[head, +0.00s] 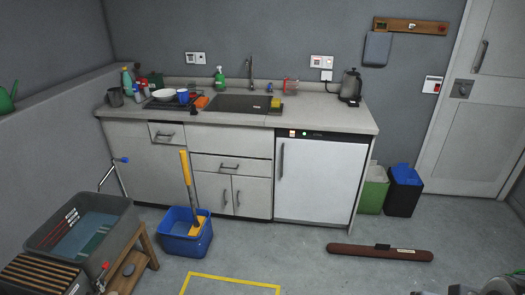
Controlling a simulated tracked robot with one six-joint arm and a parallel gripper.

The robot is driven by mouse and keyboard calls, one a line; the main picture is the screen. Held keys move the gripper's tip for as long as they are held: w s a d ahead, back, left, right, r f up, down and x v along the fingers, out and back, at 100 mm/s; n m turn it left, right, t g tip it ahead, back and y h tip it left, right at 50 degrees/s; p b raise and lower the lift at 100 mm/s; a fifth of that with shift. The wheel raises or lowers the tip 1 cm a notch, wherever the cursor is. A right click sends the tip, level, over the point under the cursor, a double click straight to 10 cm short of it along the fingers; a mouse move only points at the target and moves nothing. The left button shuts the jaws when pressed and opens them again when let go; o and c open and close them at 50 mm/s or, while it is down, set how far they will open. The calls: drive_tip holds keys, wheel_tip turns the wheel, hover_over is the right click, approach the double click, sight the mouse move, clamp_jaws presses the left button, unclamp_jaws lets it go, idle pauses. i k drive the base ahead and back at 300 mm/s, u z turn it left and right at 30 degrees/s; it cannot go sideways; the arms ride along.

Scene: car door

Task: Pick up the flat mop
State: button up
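No gripper fingers can be made out in the head view. Dark and grey parts are cut off at the bottom right corner, and I cannot tell what they are.
A grey tub (115,246) on a wooden stand (145,242) is left of the bucket. The counter cabinets (230,170) and white fridge (315,180) stand behind. A brown draught-stopper-like roll (350,249) lies right. Yellow floor tape (235,281) marks open floor in front.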

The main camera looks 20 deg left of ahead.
sight(199, 224)
drive_tip(key=u, duration=0.2)
drive_tip(key=i, duration=1.5)
drive_tip(key=u, duration=0.55)
drive_tip(key=i, duration=0.7)
drive_tip(key=u, duration=0.75)
drive_tip(key=i, duration=0.55)
drive_tip(key=u, duration=0.85)
drive_tip(key=i, duration=0.65)
drive_tip(key=u, duration=0.6)
drive_tip(key=i, duration=0.6)
drive_tip(key=u, duration=0.2)
